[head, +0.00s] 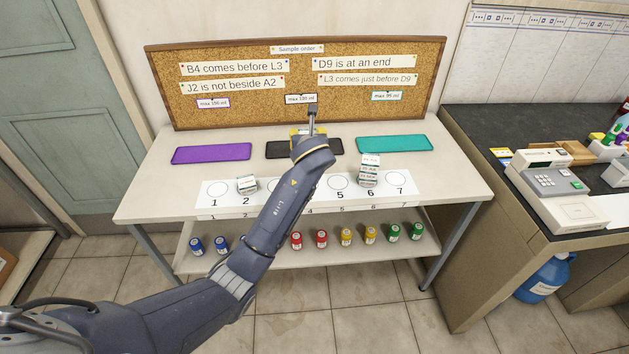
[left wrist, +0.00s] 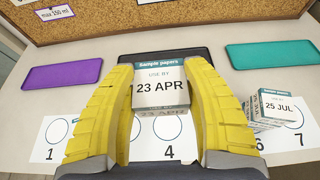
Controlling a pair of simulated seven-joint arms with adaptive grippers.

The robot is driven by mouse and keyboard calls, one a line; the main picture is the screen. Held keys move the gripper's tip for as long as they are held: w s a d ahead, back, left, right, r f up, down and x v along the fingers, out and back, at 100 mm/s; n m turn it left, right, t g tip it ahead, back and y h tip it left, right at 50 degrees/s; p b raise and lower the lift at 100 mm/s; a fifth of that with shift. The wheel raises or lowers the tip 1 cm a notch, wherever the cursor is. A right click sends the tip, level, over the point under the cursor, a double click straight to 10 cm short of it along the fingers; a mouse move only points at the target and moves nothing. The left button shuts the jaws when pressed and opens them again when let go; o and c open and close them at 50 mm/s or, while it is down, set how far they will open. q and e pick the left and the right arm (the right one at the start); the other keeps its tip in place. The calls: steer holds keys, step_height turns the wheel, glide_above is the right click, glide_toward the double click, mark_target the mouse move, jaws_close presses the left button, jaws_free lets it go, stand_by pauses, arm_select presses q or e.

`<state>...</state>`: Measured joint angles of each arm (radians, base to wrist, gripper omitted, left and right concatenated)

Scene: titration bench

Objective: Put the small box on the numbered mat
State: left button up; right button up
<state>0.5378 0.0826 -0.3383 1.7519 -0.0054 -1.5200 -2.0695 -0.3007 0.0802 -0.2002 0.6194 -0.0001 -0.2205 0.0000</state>
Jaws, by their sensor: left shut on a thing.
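A small white box (left wrist: 160,88) with a teal "Sample papers" band and "23 APR" sits between the yellow fingers of my left gripper (left wrist: 160,100), which is shut on it. In the head view the gripper (head: 308,132) is over the black tray at the back of the table; my arm hides the box there. The white numbered mat (head: 325,201) lies nearer the front, with circles above numbers. One small box (head: 247,184) stands at number 2. A stack of small boxes (head: 369,172) stands at number 6, its top one reading "25 JUL" in the wrist view (left wrist: 280,108).
A purple tray (head: 211,154), the black tray (head: 277,150) and a teal tray (head: 394,144) lie along the back, below a corkboard (head: 297,83) with order notes. My arm crosses the mat's middle. Several coloured-lid jars (head: 345,237) stand on the lower shelf.

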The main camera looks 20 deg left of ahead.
arm_select(q)
step_height(320, 180, down, 18)
steer(key=shift+r, duration=0.25)
stand_by(0.4)
steer(key=shift+f, duration=0.1)
steer(key=o, duration=1.1)
steer(key=shift+o, duration=0.2)
